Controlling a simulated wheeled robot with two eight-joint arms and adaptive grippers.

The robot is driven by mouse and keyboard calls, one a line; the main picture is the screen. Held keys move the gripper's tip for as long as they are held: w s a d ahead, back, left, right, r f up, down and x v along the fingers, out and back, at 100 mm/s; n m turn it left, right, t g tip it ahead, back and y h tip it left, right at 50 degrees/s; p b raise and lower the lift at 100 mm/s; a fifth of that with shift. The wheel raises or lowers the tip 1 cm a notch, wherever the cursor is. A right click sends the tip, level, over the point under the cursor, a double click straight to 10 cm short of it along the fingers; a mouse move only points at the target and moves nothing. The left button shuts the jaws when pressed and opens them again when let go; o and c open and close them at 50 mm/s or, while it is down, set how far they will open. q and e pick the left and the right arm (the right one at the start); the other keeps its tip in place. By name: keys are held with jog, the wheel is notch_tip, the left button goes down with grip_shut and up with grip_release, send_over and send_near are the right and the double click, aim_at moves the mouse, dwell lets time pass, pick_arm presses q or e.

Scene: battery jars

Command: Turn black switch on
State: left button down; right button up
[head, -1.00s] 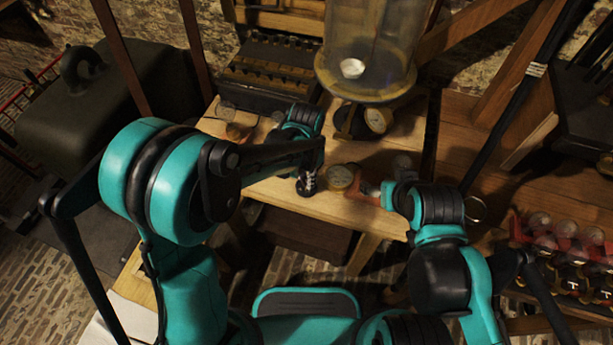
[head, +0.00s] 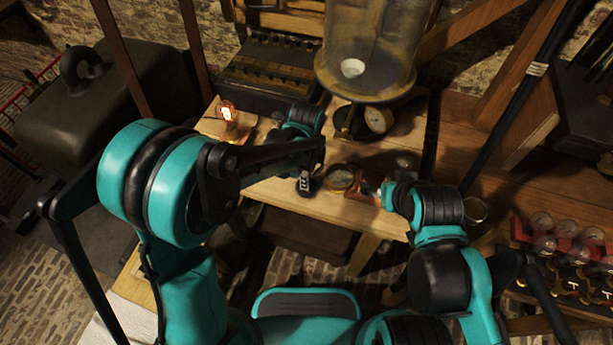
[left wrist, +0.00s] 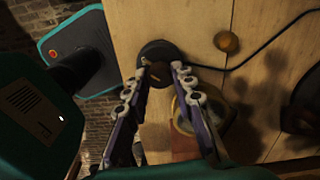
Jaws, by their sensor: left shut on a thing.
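The black switch (left wrist: 155,52) has a round dark base on the wooden table and shows between my left fingertips in the left wrist view. My left gripper (left wrist: 157,82) is shut on its dark middle part. In the head view my left gripper (head: 307,182) points down at the table's front, and my own arm and fingers mostly hide the switch.
A round gauge (head: 341,179) lies just right of my left gripper. A large glass jar (head: 368,45) and a dial (head: 377,120) stand behind. A dark box (head: 268,68) is at the back left. A cable and a brass knob (left wrist: 227,41) lie near the switch.

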pick_arm(q)
jog(key=shift+m, duration=0.5)
jog(key=c, duration=1.3)
grip_release()
jog(key=shift+o, duration=0.2)
jog(key=shift+r, duration=0.15)
notch_tip(320, 180, up, 12)
jog(key=shift+a, duration=0.1)
